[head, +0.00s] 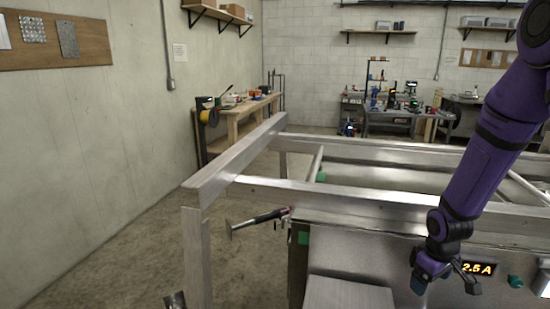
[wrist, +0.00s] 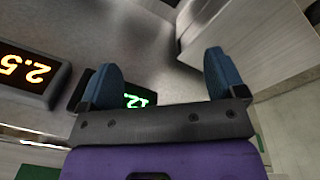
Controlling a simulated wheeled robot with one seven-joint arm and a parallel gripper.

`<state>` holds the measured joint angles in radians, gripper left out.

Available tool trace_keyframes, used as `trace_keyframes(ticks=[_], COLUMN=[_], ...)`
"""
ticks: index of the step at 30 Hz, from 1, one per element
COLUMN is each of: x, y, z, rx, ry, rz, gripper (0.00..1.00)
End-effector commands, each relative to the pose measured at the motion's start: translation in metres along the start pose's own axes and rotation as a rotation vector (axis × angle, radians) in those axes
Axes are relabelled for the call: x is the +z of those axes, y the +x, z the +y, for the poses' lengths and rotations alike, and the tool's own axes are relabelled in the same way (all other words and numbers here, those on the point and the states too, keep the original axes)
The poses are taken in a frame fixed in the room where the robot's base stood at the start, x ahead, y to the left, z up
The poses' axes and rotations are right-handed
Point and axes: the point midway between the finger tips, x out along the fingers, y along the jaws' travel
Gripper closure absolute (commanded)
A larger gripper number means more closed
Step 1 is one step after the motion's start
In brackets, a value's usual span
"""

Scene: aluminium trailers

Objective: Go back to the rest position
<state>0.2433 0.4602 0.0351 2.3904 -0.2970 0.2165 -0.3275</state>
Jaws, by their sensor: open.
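My gripper (head: 447,280) hangs at the end of my purple arm at the lower right of the head view, in front of a metal panel with a lit amber display (head: 478,268) reading 2.5 A. In the wrist view my gripper (wrist: 165,80) has its two blue fingertips wide apart with nothing between them. The amber display (wrist: 26,75) shows upside down at the left there, and a green-lit display (wrist: 138,101) is partly hidden behind the left finger.
An aluminium trailer frame (head: 340,195) spans the middle, its rails close to my arm. A torch-like tool (head: 262,218) sticks out at its left. Workbenches (head: 245,115) stand behind. Floor at left is clear.

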Motion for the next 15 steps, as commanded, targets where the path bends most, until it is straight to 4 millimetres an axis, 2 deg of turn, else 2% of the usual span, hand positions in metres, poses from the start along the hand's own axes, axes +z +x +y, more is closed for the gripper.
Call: trace_keyframes(ticks=[1,8,15], x=[-0.003,-0.003,0.009], y=[-0.018,-0.093,-0.167], z=[0.0,-0.009,-0.028], rx=[0.016,0.064,0.093], ry=[0.012,0.087,0.169], rz=[0.013,0.061,0.121], gripper=[0.11,0.11,0.11])
